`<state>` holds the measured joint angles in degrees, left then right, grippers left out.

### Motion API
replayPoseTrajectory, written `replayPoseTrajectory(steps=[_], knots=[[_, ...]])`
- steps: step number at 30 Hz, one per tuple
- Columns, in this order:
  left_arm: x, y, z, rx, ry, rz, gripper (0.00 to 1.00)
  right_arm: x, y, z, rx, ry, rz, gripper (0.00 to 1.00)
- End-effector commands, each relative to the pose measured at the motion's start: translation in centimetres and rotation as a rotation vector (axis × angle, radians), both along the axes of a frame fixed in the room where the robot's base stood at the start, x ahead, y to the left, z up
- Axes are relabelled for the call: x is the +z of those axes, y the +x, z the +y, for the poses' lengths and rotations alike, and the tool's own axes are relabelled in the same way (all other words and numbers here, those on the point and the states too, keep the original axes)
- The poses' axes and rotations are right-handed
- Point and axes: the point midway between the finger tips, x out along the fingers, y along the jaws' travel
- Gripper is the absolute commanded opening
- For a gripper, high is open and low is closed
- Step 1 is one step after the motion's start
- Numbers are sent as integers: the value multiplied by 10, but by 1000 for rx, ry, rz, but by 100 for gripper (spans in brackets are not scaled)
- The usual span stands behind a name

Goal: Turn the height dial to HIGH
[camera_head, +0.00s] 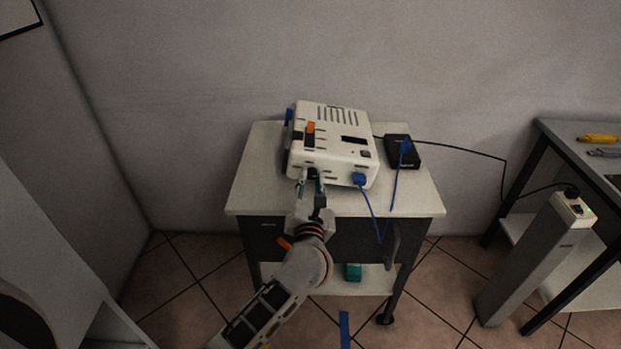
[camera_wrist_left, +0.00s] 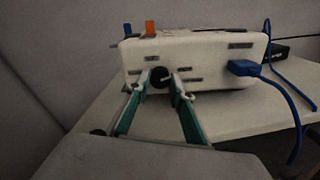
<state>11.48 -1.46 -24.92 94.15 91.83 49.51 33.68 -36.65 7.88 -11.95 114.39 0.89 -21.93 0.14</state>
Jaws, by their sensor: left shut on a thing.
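The white device box (camera_head: 335,140) sits on the small table. It has an orange switch (camera_head: 310,127) on top and a blue part (camera_head: 289,117) at its left side. A round black dial (camera_wrist_left: 160,77) is on the device's front face in the left wrist view. My left gripper (camera_head: 312,181) is at that front face. In the left wrist view its two fingertips (camera_wrist_left: 161,88) stand on either side of the dial and are shut on it. The labels around the dial are too small to read. My right gripper is not in view.
A blue plug (camera_head: 359,179) with a blue cable is in the device's front right. A black box (camera_head: 402,152) stands right of it on the table (camera_head: 412,200). A black cable runs to a grey post (camera_head: 535,258). A workbench stands at the far right.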

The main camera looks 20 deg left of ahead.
Motion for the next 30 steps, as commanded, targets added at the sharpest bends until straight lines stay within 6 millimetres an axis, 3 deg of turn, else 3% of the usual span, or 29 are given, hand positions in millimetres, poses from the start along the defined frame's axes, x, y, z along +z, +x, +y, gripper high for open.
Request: replayPoseTrajectory(steps=[1, 15, 16, 18, 30], knots=[[-12, -3, 4, 8, 4, 23, 0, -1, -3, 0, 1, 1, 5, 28], [-15, -3, 4, 9, 14, 30, 0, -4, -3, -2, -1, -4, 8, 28], [-15, -3, 4, 8, 15, 29, 27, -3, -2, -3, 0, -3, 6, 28], [-14, -3, 4, 8, 16, 27, 38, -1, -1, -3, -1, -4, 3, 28], [-8, -6, 0, 3, 17, 17, 38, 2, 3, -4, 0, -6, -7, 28]])
